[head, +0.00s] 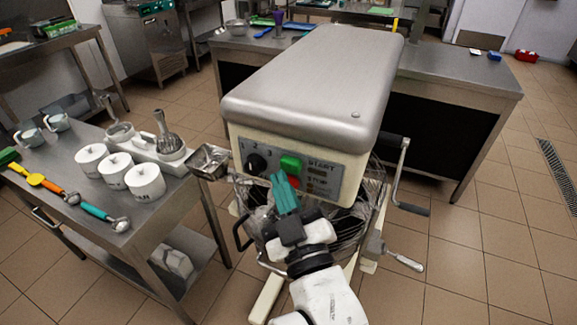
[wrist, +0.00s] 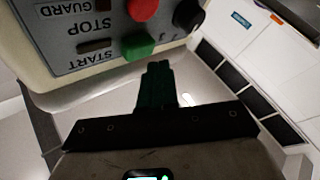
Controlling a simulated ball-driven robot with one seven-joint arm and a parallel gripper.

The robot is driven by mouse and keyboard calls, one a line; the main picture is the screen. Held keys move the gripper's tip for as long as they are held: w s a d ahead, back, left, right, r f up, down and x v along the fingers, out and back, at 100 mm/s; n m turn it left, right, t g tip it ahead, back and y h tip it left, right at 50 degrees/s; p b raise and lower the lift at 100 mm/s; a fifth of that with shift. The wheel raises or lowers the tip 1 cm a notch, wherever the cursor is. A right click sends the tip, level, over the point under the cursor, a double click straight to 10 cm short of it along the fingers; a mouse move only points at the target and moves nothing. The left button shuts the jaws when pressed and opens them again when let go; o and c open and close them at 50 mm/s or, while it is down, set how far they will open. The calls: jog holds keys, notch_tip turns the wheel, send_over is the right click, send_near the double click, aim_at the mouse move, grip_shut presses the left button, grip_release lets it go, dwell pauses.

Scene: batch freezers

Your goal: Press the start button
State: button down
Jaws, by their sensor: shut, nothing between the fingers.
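In the wrist view the fingertips (wrist: 157,66) are close to the green button, with a small gap visible.
A black knob (head: 256,163) sits left of the buttons. A metal chute (head: 209,161) and a crank handle (head: 401,180) stick out at the machine's sides. A steel table (head: 100,228) with white canisters (head: 145,182) stands at left. Tiled floor is free at right.

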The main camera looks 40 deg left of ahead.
jog(key=shift+w, duration=0.1)
dwell(0.4)
jog(key=shift+w+a+b, duration=0.1)
jog(key=shift+w+b, duration=0.2)
jog(key=shift+b, duration=0.25)
